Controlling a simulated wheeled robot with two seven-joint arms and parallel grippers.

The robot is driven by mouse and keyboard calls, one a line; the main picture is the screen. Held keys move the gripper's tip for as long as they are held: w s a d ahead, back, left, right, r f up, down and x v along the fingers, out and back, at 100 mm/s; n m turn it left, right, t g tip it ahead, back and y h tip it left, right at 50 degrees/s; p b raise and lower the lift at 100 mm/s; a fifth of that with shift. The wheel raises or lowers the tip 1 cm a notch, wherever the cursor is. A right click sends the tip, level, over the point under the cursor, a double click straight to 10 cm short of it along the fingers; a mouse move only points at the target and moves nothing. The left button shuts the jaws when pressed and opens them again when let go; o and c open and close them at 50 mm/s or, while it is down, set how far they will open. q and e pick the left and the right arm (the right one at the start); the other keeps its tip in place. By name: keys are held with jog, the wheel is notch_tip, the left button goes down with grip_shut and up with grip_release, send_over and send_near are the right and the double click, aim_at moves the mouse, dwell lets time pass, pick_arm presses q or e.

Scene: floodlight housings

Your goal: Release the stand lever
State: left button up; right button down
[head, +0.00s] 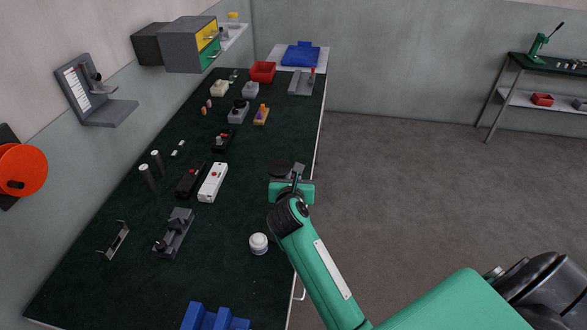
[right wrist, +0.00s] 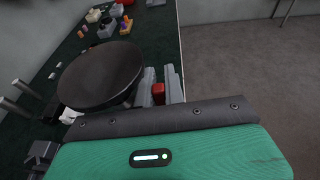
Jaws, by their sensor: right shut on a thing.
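The stand shows as a dark round plate (right wrist: 102,75) in the right wrist view. It also shows in the head view (head: 280,168), near the table's right edge. My right gripper (head: 299,170) is just right of the plate. In the right wrist view its two grey fingers (right wrist: 160,88) are closed on a small red piece, which I take to be the stand lever (right wrist: 158,94). The rest of the lever and the stand's base are hidden by the plate and my gripper. My left gripper is in neither view.
A white round jar (head: 259,243) stands near the table edge beside my right arm. White (head: 213,182) and black (head: 190,180) housings lie left of the stand. A grey fixture (head: 174,233) and blue holder (head: 213,318) are nearer. Open floor lies right of the dark table.

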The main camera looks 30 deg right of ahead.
dwell(0.3)
jog(key=c, duration=1.8)
grip_release()
jog(key=shift+o, duration=0.2)
